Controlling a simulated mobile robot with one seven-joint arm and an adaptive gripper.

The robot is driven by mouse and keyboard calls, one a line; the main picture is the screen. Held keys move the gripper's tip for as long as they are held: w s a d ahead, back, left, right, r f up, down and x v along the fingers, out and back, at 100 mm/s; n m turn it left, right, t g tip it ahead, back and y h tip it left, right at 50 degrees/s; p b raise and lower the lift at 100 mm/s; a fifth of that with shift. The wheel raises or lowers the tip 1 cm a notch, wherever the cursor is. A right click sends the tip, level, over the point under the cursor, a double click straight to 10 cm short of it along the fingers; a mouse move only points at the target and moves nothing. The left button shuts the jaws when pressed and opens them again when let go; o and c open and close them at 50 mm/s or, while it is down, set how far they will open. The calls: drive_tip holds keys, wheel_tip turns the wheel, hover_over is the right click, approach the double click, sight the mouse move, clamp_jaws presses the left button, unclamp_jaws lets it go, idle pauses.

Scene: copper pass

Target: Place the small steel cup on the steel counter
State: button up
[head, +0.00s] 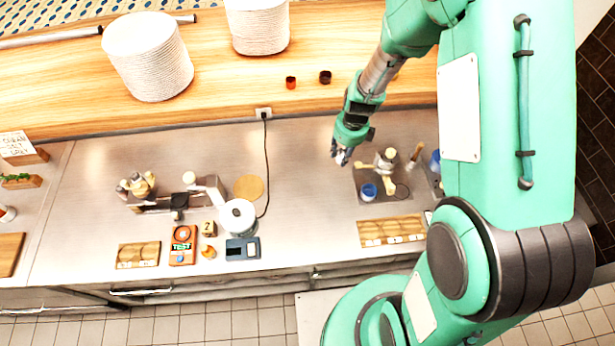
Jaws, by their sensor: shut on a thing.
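My gripper (341,155) is in the head view, right of centre, above the back part of the steel counter (320,225). It points down and is shut on a small greyish thing, which looks like the small steel cup. The fingers hide most of it, so its outline is hard to make out. I cannot tell from this view how high it is above the counter. The counter around and in front of the gripper is bare.
Right of the gripper, a tray (359,184) holds a blue-topped jar (368,192) and fittings. A cable (267,170), cork disc (248,188), white round container (239,216) and scale (243,249) are to the left. A wooden shelf (220,90) runs behind. Counter centre is free.

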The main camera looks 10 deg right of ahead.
drive_tip(key=shift+w, duration=0.1)
hover_over(330, 134)
drive_tip(key=shift+d+f, duration=0.2)
drive_tip(key=shift+f, duration=0.55)
drive_tip(key=shift+f, duration=0.1)
drive_tip(key=shift+f, duration=1.65)
drive_tip(key=o, duration=1)
drive_tip(key=shift+f, duration=0.1)
drive_tip(key=shift+o, duration=0.2)
